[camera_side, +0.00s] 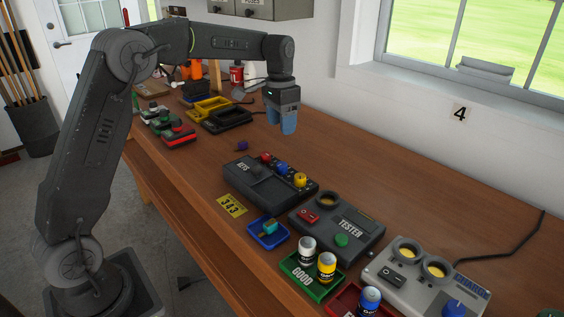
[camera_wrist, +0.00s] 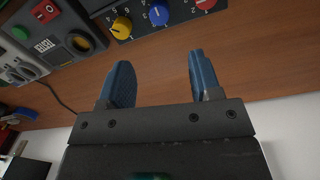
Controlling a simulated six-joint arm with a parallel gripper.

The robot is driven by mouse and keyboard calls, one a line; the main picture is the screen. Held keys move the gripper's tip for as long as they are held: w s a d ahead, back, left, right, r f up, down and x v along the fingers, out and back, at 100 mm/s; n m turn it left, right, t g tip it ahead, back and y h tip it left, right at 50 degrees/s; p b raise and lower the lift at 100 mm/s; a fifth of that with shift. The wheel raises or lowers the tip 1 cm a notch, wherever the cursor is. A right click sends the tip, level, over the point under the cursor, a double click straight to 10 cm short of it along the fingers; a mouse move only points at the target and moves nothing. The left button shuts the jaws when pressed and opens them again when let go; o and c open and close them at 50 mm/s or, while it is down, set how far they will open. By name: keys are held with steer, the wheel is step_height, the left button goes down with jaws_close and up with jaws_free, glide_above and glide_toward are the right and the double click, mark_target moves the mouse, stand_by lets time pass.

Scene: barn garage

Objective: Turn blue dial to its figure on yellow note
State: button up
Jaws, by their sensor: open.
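The blue dial (camera_side: 282,169) sits between a red dial (camera_side: 266,158) and a yellow dial (camera_side: 300,180) on the dark KEYS box (camera_side: 245,187). In the wrist view the blue dial (camera_wrist: 159,14) shows near the top edge, with small white figures around it; its exact setting is too small to tell. The yellow note (camera_side: 232,204) lies before the box and seems to read 343. My gripper (camera_side: 283,131) is open and empty, pointing down above the bench, behind the box and apart from the dials. Its blue fingers (camera_wrist: 158,62) show below the dials in the wrist view.
A small blue tray (camera_side: 268,238) is beside the note.

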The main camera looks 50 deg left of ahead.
mark_target(282, 164)
steer(key=f, duration=1.2)
steer(key=shift+d, duration=0.25)
steer(key=shift+r, duration=0.1)
steer(key=shift+c, duration=0.5)
steer(key=c, duration=0.8)
steer(key=shift+c, duration=0.2)
steer(key=shift+s+n, duration=0.1)
steer(key=shift+n, duration=0.3)
steer(key=n, duration=0.3)
steer(key=shift+n, duration=0.3)
steer(key=n, duration=0.4)
steer(key=shift+n, duration=0.3)
